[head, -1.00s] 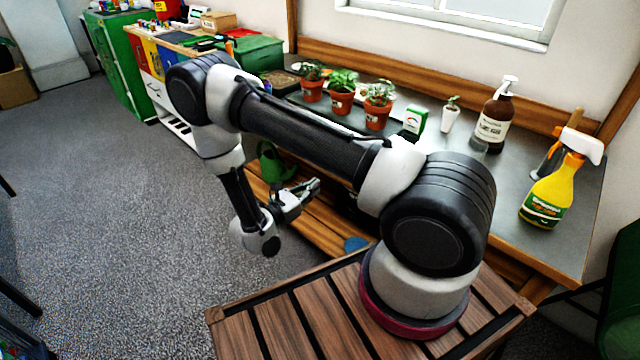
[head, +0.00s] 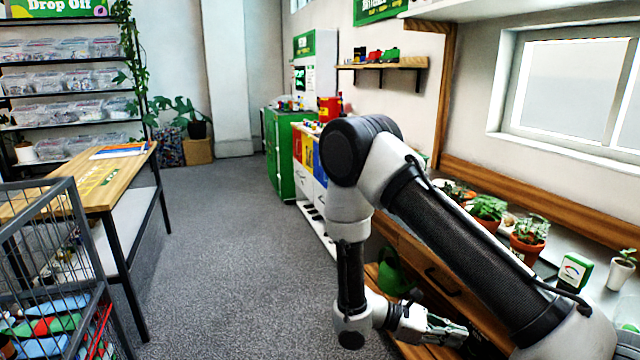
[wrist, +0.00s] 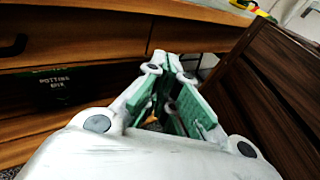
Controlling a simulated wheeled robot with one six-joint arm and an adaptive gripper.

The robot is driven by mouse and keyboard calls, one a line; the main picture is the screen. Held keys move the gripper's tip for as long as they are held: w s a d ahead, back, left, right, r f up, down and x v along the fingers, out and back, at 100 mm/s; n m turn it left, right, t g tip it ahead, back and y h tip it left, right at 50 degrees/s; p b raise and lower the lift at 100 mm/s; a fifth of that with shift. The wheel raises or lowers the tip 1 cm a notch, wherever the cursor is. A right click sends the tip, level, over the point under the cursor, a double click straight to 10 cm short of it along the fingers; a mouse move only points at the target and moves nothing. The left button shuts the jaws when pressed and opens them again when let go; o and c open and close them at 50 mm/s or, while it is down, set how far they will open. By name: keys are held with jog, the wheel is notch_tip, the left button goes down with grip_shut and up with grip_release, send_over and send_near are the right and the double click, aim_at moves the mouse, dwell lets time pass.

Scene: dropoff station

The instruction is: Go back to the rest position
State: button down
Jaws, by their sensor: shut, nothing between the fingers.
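My gripper (head: 462,335) hangs at the end of my folded arm, low in front of the wooden bench at the lower right of the head view. In the wrist view my gripper (wrist: 172,62) is seen from behind, its green-padded fingers brought together at the tips with nothing between them. Bench drawers (wrist: 80,40) lie beyond it on the left, and dark wooden slats (wrist: 265,85) stand close on the right. My arm hides part of the bench in the head view.
Potted plants (head: 487,210) stand on the bench. A green watering can (head: 393,272) is on the lower shelf behind my wrist. A green cabinet (head: 288,155) stands further back. A wooden table (head: 95,180) and a wire cart (head: 50,260) are at left. The grey floor (head: 225,240) between is clear.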

jog(key=s+d+r+m+t+y, duration=0.1)
jog(key=s+r+m+y, duration=0.3)
jog(key=r, duration=0.7)
jog(key=s+d+r+m+t+y, duration=0.2)
jog(key=s+r+m+t+y, duration=0.2)
jog(key=r, duration=0.7)
jog(key=s+d+r+m+t+y, duration=0.2)
jog(key=s+r+m+y, duration=0.2)
jog(key=r, duration=0.7)
jog(key=m+y, duration=0.2)
jog(key=m, duration=0.1)
jog(key=shift+s+t+y, duration=0.3)
jog(key=shift+y, duration=0.1)
jog(key=shift+d, duration=0.1)
